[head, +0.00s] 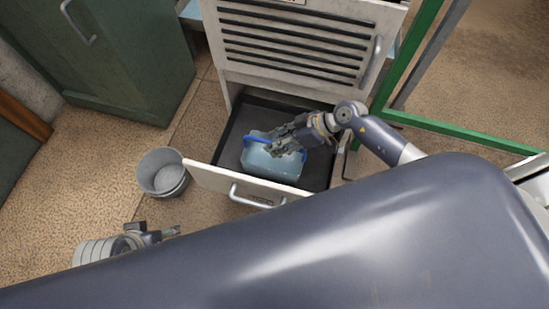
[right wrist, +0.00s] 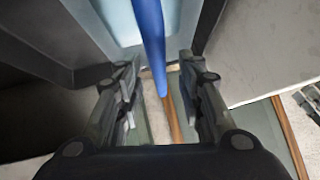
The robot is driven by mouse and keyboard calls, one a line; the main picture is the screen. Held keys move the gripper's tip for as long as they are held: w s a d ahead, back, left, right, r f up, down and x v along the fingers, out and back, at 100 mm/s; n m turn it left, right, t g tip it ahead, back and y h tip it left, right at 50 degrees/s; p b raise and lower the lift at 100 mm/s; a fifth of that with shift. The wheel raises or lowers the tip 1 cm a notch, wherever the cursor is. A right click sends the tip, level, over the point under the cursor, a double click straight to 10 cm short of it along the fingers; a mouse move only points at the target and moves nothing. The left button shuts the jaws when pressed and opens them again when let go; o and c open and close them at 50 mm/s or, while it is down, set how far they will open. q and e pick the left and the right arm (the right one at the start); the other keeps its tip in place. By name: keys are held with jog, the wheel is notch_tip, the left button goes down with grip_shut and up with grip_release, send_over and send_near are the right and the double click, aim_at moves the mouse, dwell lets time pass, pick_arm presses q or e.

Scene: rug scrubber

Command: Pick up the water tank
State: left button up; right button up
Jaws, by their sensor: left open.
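The water tank (head: 268,163) is a pale blue container with a darker blue handle (head: 255,137). It sits in the open drawer (head: 229,142) of a white louvred cabinet. My right gripper (head: 280,147) is over the tank and hides part of it. In the right wrist view, the blue handle (right wrist: 150,40) runs between the two spread fingers of my right gripper (right wrist: 159,68), with gaps on both sides. The pale tank (right wrist: 120,20) shows behind it. My left gripper (head: 170,233) is open and empty, low at the left, away from the tank.
The drawer front (head: 238,184) has a metal handle. A grey bucket (head: 162,172) stands on the floor left of the drawer. A dark green cabinet (head: 105,60) is at the upper left. A green frame (head: 455,130) stands to the right. Floor is clear around the bucket.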

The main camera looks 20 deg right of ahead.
jog(key=shift+x, duration=0.95)
pick_arm(q)
jog(key=shift+w+f, duration=0.25)
jog(key=shift+f, duration=0.05)
pick_arm(e)
grip_shut()
jog(key=shift+r, duration=0.15)
jog(key=shift+w, duration=0.1)
